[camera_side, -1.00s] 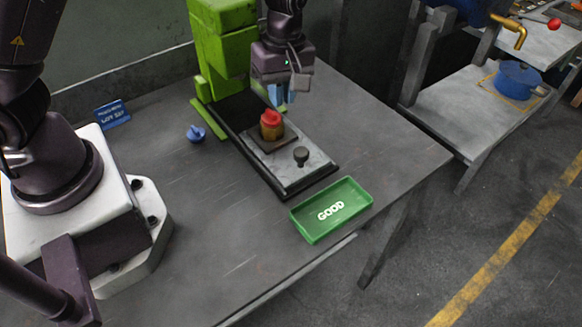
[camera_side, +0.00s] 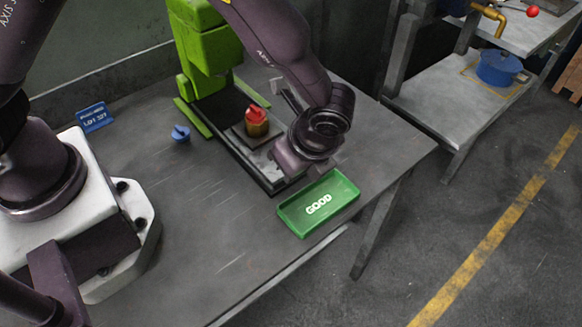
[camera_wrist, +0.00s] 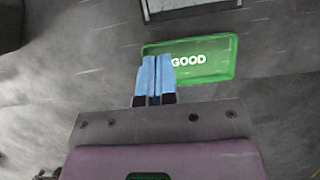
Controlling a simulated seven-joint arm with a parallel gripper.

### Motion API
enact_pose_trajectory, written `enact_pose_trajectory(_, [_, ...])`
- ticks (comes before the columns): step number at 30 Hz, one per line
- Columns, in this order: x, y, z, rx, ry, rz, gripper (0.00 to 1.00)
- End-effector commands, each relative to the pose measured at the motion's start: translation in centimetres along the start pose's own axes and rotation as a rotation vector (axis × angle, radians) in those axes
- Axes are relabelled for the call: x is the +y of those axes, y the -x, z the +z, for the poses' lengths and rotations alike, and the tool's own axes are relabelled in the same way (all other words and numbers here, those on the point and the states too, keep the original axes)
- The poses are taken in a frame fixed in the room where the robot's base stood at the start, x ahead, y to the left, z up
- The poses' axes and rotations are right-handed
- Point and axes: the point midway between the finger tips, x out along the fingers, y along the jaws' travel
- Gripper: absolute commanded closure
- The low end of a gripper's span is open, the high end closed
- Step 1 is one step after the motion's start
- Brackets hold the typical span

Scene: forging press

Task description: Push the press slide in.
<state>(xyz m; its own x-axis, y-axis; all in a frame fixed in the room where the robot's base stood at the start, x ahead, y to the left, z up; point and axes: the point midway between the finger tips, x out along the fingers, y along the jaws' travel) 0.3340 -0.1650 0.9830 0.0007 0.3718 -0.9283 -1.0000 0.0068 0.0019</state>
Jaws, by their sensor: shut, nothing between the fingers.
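The press slide, a grey plate (camera_side: 258,156) on a dark rail, extends out in front of the green press (camera_side: 205,50). A brown part with a red top (camera_side: 257,120) stands upright on a small block on the slide. My gripper (camera_wrist: 156,60) is shut and empty, its blue fingers together in the wrist view. In the wrist view the slide's front end (camera_wrist: 190,10) shows at the top edge, beyond the fingers; I see no contact.
The green GOOD tray (camera_side: 341,190) lies on the table just in front of the slide, and the fingers overlap its left part in the wrist view. A small blue object (camera_side: 181,134) and a blue sign (camera_side: 95,117) are on the left.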

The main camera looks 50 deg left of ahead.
Motion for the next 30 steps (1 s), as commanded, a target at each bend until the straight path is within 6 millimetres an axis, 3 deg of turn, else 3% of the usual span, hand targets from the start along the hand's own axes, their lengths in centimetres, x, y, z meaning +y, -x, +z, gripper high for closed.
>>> enact_pose_trajectory(6, [0.1, -4.2, 0.1, -0.003, 0.003, 0.004, 1.00])
enact_pose_trajectory(13, [0.0, -7.5, 0.1, -0.001, 0.005, 0.002, 1.00])
enact_pose_trajectory(30, [0.0, -8.7, 0.5, 0.000, 0.009, 0.001, 1.00])
